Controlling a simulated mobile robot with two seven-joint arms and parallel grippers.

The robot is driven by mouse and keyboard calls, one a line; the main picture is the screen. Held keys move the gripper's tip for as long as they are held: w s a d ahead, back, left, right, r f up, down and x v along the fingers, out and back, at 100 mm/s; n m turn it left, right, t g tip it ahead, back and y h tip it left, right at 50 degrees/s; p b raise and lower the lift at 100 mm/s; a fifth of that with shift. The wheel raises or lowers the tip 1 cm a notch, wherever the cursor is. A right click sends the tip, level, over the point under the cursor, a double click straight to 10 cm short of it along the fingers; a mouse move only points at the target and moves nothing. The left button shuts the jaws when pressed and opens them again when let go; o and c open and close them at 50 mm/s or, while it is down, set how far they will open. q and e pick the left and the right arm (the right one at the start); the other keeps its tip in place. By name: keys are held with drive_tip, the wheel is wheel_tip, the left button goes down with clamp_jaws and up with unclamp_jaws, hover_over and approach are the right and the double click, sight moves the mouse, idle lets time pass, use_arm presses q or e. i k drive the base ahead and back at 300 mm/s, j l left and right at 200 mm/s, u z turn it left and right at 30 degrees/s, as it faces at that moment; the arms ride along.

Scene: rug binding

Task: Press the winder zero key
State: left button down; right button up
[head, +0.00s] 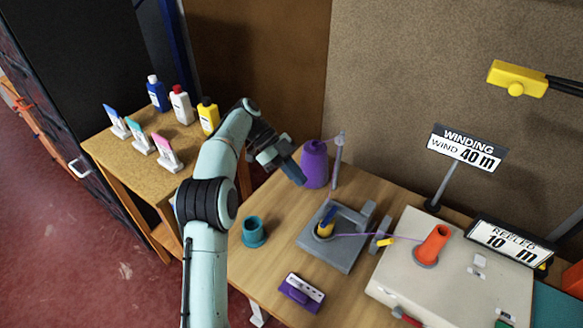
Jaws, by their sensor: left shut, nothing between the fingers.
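The winder (405,275) is a pale beige box at the right of the wooden table, with an orange cone (433,243) standing on its top. A small light key (480,260) lies on the top right of the cone, with other small marks near it; I cannot read which one is the zero key. A display (505,240) behind reads "REELED 10 m". My left gripper (298,178) is shut and empty, held beside the purple cone, well left of the winder and apart from it. My right gripper is not in view.
A purple cone (314,165), a grey stand (330,248) with a yellow spool, a teal cup (254,232) and a purple block (301,292) stand left of the winder. A sign (466,148) reads "WIND 40 m". A thread runs to the orange cone. Bottles stand on a side table (130,170).

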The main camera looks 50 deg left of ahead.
sight(480, 261)
drive_tip(key=k+l, duration=0.15)
drive_tip(key=k, duration=0.35)
drive_tip(key=k+l, duration=0.2)
drive_tip(key=k, duration=0.25)
